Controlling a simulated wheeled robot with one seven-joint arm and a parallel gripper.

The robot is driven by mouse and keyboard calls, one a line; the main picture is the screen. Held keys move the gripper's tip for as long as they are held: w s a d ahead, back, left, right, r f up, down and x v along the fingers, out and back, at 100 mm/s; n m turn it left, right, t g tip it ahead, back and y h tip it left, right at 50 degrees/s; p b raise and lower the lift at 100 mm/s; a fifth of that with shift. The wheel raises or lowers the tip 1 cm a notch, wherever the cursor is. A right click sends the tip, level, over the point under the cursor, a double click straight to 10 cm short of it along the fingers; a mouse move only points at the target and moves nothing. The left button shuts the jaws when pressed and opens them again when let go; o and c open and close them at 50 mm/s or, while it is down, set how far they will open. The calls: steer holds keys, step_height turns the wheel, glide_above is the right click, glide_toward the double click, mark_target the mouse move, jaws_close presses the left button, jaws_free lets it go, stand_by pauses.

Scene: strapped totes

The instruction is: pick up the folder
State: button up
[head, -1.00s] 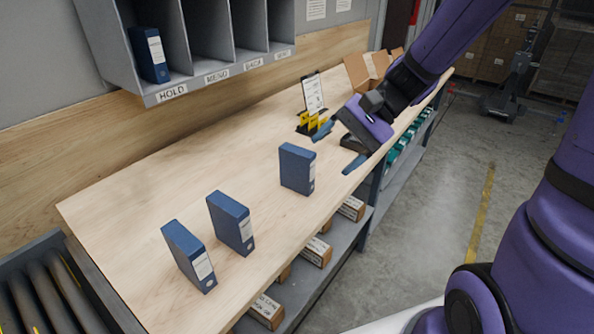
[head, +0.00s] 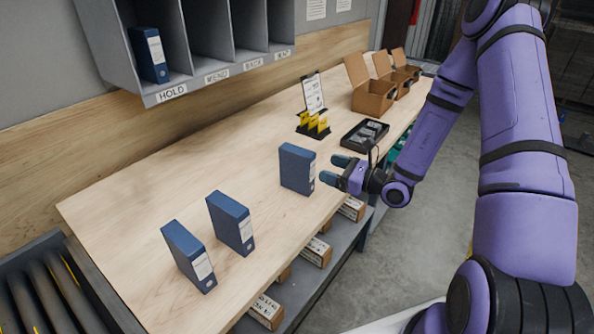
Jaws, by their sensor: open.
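Three blue folders with white spine labels stand upright on the wooden table: a far folder (head: 296,169), a middle folder (head: 230,222) and a near folder (head: 187,255). A further blue folder (head: 148,55) stands in the shelf compartment labelled HOLD. My gripper (head: 334,170) is open and empty, just right of the far folder, its blue fingertips pointing left at the spine. A small gap seems to lie between the fingertips and the folder; whether they touch is hard to tell.
A black tray (head: 364,136), a stand with yellow cards (head: 313,124) and open cardboard boxes (head: 373,98) are farther along the table (head: 150,200). Grey pigeonholes (head: 212,40) overhang its back. A roller conveyor (head: 45,290) is at lower left. The table's left part is clear.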

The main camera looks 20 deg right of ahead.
mark_target(302, 158)
steer(key=shift+m+t+h, duration=0.4)
steer(key=shift+m+h, duration=0.1)
steer(key=shift+m, duration=0.1)
steer(key=x, duration=0.7)
steer(key=d+f+x, duration=0.1)
steer(key=x, duration=0.2)
steer(key=shift+w+a+f, duration=0.1)
steer(key=shift+w+a, duration=0.15)
steer(key=shift+w, duration=0.3)
steer(key=c, duration=1.1)
steer(key=shift+c, duration=0.2)
